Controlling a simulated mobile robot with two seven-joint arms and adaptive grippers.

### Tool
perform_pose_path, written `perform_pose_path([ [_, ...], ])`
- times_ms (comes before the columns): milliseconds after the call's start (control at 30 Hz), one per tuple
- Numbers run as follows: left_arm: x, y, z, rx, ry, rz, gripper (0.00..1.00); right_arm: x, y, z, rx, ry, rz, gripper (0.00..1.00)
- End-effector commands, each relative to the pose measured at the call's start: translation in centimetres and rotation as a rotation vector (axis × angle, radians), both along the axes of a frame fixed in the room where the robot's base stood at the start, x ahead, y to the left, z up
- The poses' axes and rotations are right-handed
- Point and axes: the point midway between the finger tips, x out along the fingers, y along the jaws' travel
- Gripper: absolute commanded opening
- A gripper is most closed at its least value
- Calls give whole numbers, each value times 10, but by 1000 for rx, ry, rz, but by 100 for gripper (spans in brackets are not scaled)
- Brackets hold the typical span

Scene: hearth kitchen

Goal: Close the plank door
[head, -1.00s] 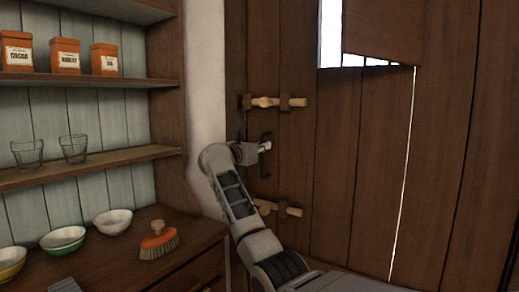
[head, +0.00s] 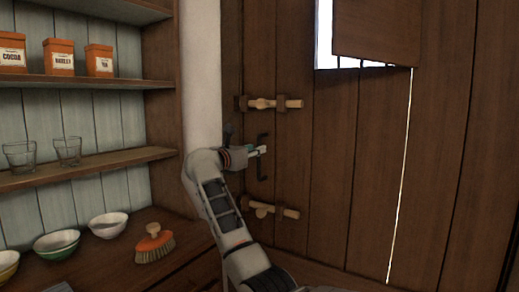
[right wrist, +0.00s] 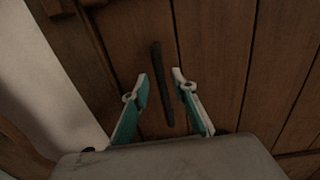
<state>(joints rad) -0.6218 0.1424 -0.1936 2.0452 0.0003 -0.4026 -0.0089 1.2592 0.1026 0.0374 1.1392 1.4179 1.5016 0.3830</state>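The plank door (head: 335,170) of dark vertical boards fills the middle and right of the head view. Its dark upright pull handle (head: 262,157) is near the left side. It also shows in the right wrist view as a dark bar (right wrist: 161,85). My right gripper (head: 262,151) is at this handle. In the right wrist view, its fingers (right wrist: 159,80) are apart, one on each side of the handle, with gaps visible; contact cannot be told. A thin bright slit (head: 402,165) runs down the boards at the right. My left gripper is out of view.
Two wooden bolts sit above (head: 275,103) and below (head: 274,210) the handle. A hatch panel (head: 378,32) hangs across a bright opening at the top. At left, shelves hold orange tins (head: 62,57) and glasses (head: 68,151); a brush (head: 154,245) and bowls (head: 108,224) stand on the counter.

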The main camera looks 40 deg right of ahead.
Motion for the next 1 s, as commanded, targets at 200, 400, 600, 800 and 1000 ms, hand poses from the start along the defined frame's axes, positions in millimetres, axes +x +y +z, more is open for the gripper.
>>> perform_pose_path([
  [200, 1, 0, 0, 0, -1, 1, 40, -13, 43, 0, 3, -1, 1, 27],
  [400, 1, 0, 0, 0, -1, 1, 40, -21, 65, 1, 1, -2, -1, 27],
  [600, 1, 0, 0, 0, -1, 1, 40, -24, 71, 1, 0, 0, -2, 27],
  [800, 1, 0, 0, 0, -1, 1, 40, -24, 71, 1, 0, 0, -2, 27],
  [1000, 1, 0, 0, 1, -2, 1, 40, -24, 71, 1, 0, 0, -2, 27],
])
